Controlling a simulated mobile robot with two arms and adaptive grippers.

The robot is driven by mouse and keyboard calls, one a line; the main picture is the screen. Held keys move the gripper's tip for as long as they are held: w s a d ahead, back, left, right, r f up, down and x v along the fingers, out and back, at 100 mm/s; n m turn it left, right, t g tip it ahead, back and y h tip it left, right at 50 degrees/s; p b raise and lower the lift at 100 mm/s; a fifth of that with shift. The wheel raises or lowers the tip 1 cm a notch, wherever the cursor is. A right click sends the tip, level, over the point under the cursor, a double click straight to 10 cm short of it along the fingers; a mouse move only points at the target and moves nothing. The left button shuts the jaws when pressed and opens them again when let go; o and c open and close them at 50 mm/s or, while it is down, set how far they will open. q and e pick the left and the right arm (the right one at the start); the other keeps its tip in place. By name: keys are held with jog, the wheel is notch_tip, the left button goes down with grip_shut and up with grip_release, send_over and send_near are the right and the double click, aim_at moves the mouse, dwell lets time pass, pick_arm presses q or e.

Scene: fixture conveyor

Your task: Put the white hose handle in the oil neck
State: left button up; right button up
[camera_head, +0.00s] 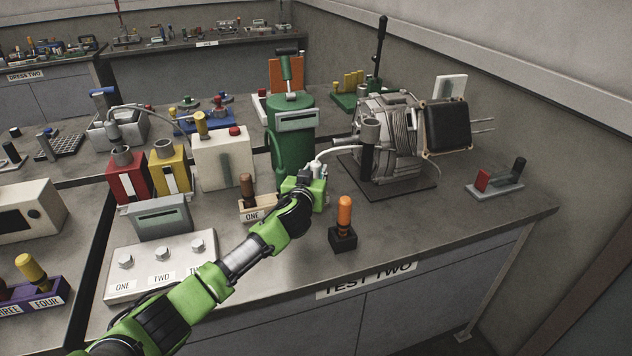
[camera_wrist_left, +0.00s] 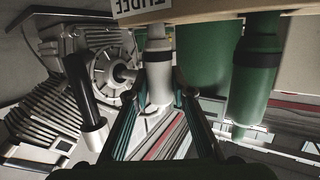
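In the left wrist view the white handle (camera_wrist_left: 158,65) is between the fingers of my left gripper (camera_wrist_left: 161,88). Its end meets a pale block (camera_wrist_left: 215,12) with a label reading THREE. Whether the fingers press on it is not clear. In the head view my left gripper (camera_head: 316,180) is right of the block marked ONE (camera_head: 252,215), and a white hose (camera_head: 338,150) shows beside it. The grey neck (camera_head: 371,131) on the engine, above a black cylinder, looks like the oil neck; the wrist view shows it too (camera_wrist_left: 95,140). My right gripper is not in view.
A green handle (camera_wrist_left: 254,75) stands close beside the white one. An orange-handled tool (camera_head: 344,212) is in front right of my gripper, and a green canister (camera_head: 290,135) is behind it. The engine (camera_head: 393,140) is at the right. Table beyond it is partly clear.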

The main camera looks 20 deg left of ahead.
pick_arm(q)
grip_shut()
jog(key=shift+r+p, duration=0.45)
jog(key=shift+r, duration=0.1)
jog(key=shift+r+p, duration=2.65)
jog(key=shift+r, duration=0.6)
jog(key=shift+r+p, duration=0.5)
jog(key=shift+r, duration=0.2)
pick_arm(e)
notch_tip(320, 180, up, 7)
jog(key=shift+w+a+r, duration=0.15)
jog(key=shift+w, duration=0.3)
pick_arm(q)
jog(key=shift+r, duration=0.1)
